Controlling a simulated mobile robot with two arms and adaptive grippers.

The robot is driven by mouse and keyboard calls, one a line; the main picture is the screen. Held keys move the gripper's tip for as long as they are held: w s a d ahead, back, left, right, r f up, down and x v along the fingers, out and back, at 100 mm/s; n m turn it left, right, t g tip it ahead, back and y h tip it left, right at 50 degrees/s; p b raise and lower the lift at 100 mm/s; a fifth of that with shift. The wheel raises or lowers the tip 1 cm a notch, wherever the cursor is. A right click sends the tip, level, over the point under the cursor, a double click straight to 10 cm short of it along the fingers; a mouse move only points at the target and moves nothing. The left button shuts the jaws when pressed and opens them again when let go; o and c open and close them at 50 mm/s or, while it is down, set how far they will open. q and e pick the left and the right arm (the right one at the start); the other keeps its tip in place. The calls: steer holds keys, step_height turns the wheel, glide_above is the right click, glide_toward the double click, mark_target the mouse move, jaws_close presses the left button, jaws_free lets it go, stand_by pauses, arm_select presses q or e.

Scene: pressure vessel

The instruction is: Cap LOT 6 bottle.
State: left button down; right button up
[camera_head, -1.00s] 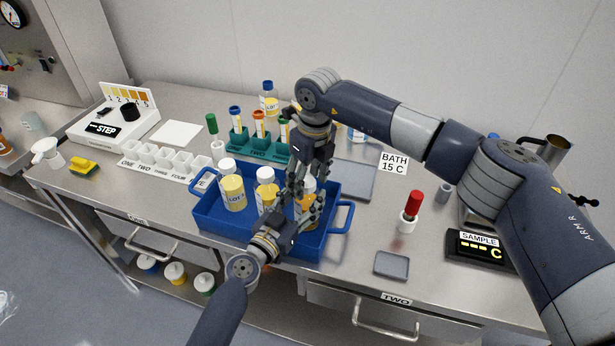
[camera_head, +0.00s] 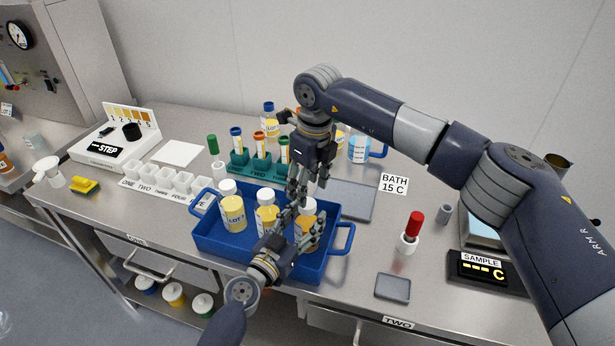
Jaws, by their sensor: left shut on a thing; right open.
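The blue tray (camera_head: 215,237) holds several white-capped bottles. The left bottle (camera_head: 233,213) has a yellow body and a LOT label whose number I cannot read surely. A middle bottle (camera_head: 266,217) stands beside it. An amber bottle (camera_head: 308,246) stands at the tray's right, partly hidden by fingers. White shows at its top (camera_head: 307,206); I cannot tell whether this is a seated cap. My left gripper (camera_head: 305,235) is shut on the amber bottle from the front. My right gripper (camera_head: 293,203) points down, open, just above and left of that bottle's top. No LOT 6 label is readable.
A green rack (camera_head: 240,165) with tubes and a LOT-labelled bottle (camera_head: 270,122) stand behind the tray. The grey BATH plate (camera_head: 350,202) lies right of it. A red-topped item (camera_head: 413,226) and a small grey tray (camera_head: 393,287) stand farther right. The table's front right is mostly clear.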

steer(key=n, duration=0.4)
steer(key=shift+r, duration=0.4)
steer(key=n, duration=0.4)
steer(key=shift+w+r+n, duration=0.1)
steer(key=shift+r+n, duration=0.25)
steer(key=shift+n, duration=0.05)
steer(key=n, duration=0.4)
steer(key=shift+a+r+g+h, duration=0.1)
steer(key=shift+r+g+h, duration=0.2)
steer(key=shift+r, duration=0.1)
steer(key=n, duration=0.4)
steer(key=shift+r+n, duration=0.3)
steer(key=shift+r, duration=0.05)
steer(key=shift+f, duration=0.1)
glide_above(307, 226)
steer(key=w, duration=0.3)
steer(key=shift+w+f, duration=0.15)
steer(key=shift+f, duration=3.8)
steer(key=shift+c, duration=0.5)
